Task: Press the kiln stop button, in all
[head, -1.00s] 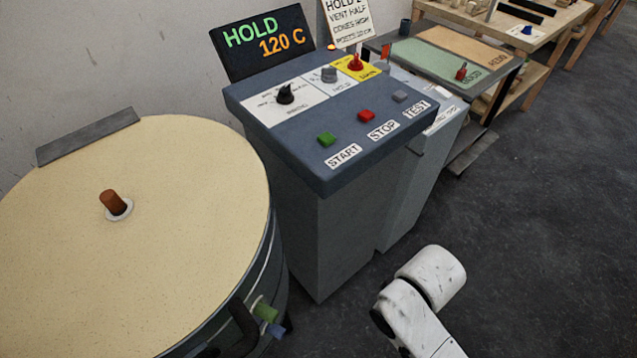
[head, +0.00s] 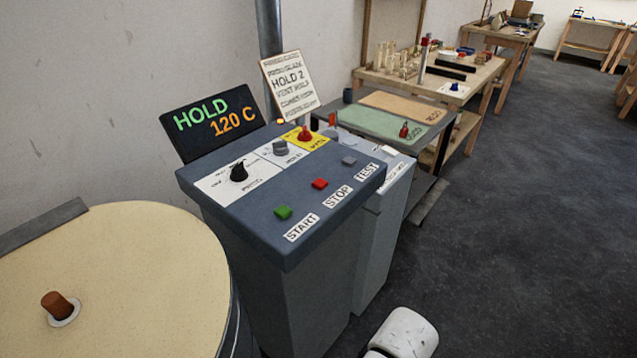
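The red stop button (head: 319,183) sits on the sloped top of the blue-grey kiln control console (head: 328,209), behind the label STOP (head: 338,196). The green start button (head: 283,212) is to its left and the grey test button (head: 348,160) to its right. The display (head: 213,122) behind the console reads HOLD 120 C. A white part of my arm shows at the bottom edge, in front of the console and apart from it. My gripper is not in the picture.
The round kiln lid (head: 135,275) with a brown plug (head: 58,304) is at the left. Dials and a red knob (head: 304,134) line the console's back. A table with a green mat (head: 385,124) and wooden workbenches stand beyond. Dark floor is open at the right.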

